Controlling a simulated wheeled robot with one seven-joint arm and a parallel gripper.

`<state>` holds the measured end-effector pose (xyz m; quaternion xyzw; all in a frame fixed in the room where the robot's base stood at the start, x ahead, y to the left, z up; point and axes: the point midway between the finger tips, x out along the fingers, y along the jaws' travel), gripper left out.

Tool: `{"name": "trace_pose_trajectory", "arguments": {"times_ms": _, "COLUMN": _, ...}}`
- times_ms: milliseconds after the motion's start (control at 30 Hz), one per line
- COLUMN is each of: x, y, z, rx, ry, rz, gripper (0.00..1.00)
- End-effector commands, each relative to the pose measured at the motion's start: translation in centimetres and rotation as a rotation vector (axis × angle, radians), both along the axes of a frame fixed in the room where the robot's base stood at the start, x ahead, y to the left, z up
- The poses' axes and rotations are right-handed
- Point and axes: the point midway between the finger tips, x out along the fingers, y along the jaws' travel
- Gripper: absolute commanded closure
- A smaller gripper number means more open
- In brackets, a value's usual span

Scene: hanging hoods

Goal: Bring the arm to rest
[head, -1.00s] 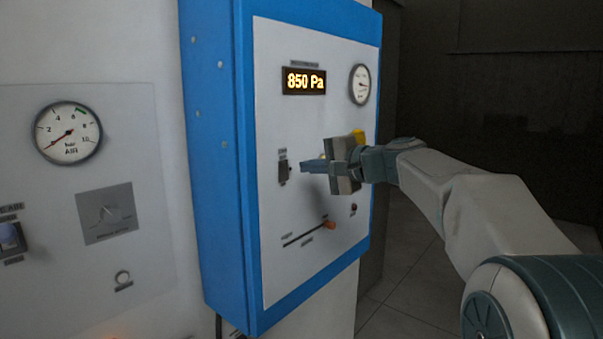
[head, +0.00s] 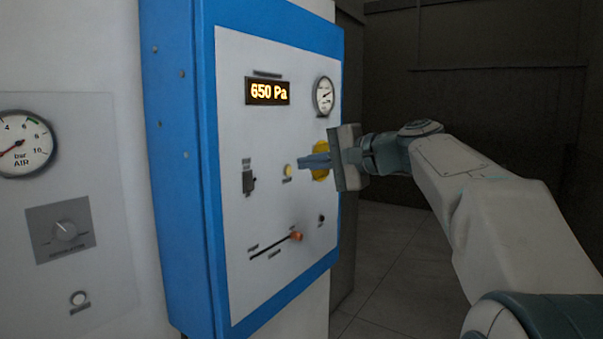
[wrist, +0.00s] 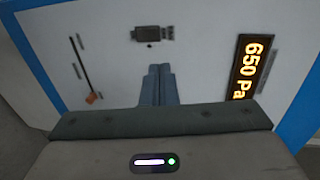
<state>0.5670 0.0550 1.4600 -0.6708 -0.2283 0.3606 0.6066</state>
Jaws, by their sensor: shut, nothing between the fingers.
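My gripper (head: 303,162) is shut and empty, its blue-grey fingers together and pointing at the white face of a blue-edged control panel (head: 235,300). It is a little right of a small lit yellow button (head: 288,170) and hides part of a yellow knob (head: 321,150). In the wrist view the fingers (wrist: 158,75) point at the panel face, and I see no contact. The display (head: 268,91) reads 650 Pa.
The panel also carries a round gauge (head: 324,96), a dark switch (head: 249,181) and a slider with an orange handle (head: 296,236). A wall with an air gauge (head: 20,144) stands at left. Open floor (head: 385,255) lies right of the panel.

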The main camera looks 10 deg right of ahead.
Motion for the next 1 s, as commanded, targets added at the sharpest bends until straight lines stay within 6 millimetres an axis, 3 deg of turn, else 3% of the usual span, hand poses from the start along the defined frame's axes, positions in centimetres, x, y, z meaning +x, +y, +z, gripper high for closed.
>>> {"name": "trace_pose_trajectory", "arguments": {"times_ms": 133, "x": -1.8, "y": 0.8, "z": -3.9, "rx": -0.115, "ry": 0.052, "rz": -0.001, "gripper": 1.0}}
{"name": "trace_pose_trajectory", "arguments": {"times_ms": 267, "x": -5.4, "y": 1.2, "z": -10.6, "rx": -0.321, "ry": 0.129, "rz": 0.012, "gripper": 1.0}}
{"name": "trace_pose_trajectory", "arguments": {"times_ms": 500, "x": -14.7, "y": -0.1, "z": -23.4, "rx": -0.763, "ry": 0.234, "rz": 0.117, "gripper": 1.0}}
{"name": "trace_pose_trajectory", "arguments": {"times_ms": 700, "x": -22.6, "y": -2.8, "z": -32.0, "rx": -1.11, "ry": 0.265, "rz": 0.269, "gripper": 1.0}}
{"name": "trace_pose_trajectory", "arguments": {"times_ms": 833, "x": -26.0, "y": -4.3, "z": -35.4, "rx": -1.262, "ry": 0.263, "rz": 0.356, "gripper": 1.0}}
{"name": "trace_pose_trajectory", "arguments": {"times_ms": 1000, "x": -27.8, "y": -5.4, "z": -37.3, "rx": -1.351, "ry": 0.257, "rz": 0.412, "gripper": 1.0}}
